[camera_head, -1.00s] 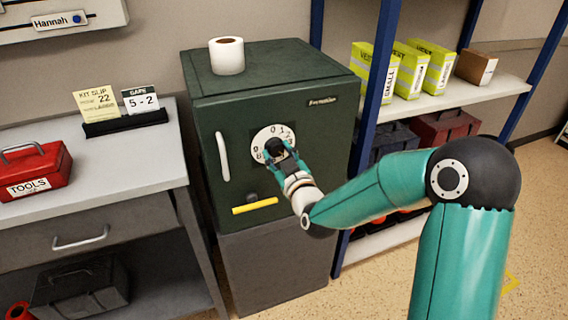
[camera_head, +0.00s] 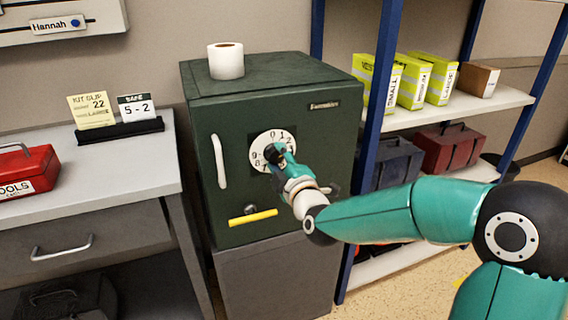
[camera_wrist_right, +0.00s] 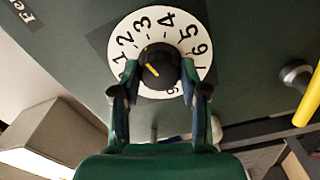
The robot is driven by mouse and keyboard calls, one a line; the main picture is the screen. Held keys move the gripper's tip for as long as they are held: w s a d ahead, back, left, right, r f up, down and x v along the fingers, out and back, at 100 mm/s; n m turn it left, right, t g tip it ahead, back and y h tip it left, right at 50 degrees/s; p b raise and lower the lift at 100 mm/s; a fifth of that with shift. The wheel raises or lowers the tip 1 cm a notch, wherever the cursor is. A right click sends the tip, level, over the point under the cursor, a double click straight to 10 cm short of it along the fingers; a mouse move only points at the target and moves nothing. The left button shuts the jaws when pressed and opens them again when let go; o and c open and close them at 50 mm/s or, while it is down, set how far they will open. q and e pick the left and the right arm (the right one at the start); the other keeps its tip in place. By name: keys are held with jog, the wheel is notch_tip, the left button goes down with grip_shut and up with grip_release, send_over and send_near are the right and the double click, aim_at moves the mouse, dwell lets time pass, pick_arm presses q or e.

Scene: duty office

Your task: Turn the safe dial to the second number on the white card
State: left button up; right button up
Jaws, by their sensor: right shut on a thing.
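The dark green safe (camera_head: 310,205) stands in the middle of the head view. Its round white dial plate (camera_head: 257,148) with black digits is on the door. My right gripper (camera_head: 281,157) is at the dial, its fingers shut on the black knob (camera_wrist_right: 158,58), one on each side. In the right wrist view the knob has a yellow mark; I cannot tell exactly which digit it stands against. Digits 1 to 7 show on the plate (camera_wrist_right: 178,45), and the lower part is partly hidden. The white card (camera_head: 138,107) reads "SAFE 5 - 2". My left gripper is not in view.
A yellow-handled lever (camera_head: 253,217) sits low on the safe door, and a pale vertical handle (camera_head: 219,162) is left of the dial. A paper roll (camera_head: 226,62) stands on the safe. A yellow kit slip (camera_head: 92,110) is beside the card. Shelves (camera_head: 490,103) stand right.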

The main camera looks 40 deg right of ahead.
jog(key=shift+a+f+n, duration=0.1)
jog(key=shift+n, duration=1.3)
jog(key=o, duration=1.1)
jog(key=shift+o, duration=0.2)
jog(key=v, duration=1.2)
